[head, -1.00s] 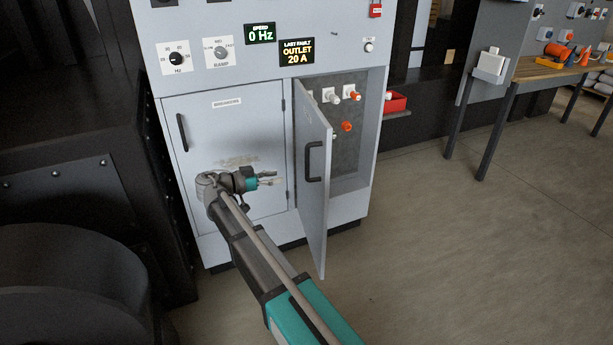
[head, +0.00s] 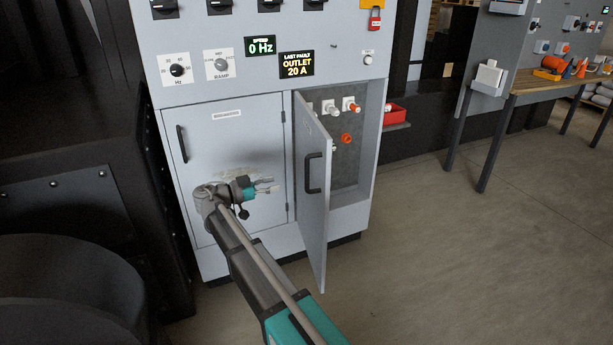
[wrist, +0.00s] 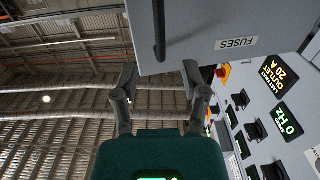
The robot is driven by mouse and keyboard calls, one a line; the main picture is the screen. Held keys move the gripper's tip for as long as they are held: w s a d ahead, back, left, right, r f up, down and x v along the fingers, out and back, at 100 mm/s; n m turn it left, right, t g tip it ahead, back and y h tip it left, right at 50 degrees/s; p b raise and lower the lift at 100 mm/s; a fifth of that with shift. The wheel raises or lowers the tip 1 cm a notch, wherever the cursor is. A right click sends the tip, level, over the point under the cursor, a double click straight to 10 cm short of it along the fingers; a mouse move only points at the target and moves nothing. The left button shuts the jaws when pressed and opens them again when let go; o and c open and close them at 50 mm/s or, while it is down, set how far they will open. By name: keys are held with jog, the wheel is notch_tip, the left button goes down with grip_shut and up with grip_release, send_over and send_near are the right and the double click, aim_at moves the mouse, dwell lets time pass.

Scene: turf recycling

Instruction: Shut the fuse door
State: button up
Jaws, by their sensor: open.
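The fuse door (head: 313,200) is a grey panel on the right side of the cabinet front. It stands open, swung out from its left edge, with a black bar handle (head: 314,172) on its outer face. The fuse compartment (head: 350,165) behind it is exposed, with white and orange fuses. My gripper (head: 268,185) is open and empty, left of the door on its handle side. In the wrist view the open fingers (wrist: 160,78) point at the door (wrist: 205,30), labelled FUSES. Its handle (wrist: 159,30) shows beyond the fingertips. I cannot see contact.
A closed door (head: 215,140) with its own handle is left of the compartment. Dials and displays (head: 260,47) are above. The floor (head: 440,260) right of the door is clear.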

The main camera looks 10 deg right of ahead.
send_over(307, 190)
jog(key=shift+w, duration=0.4)
dwell(0.3)
grip_shut()
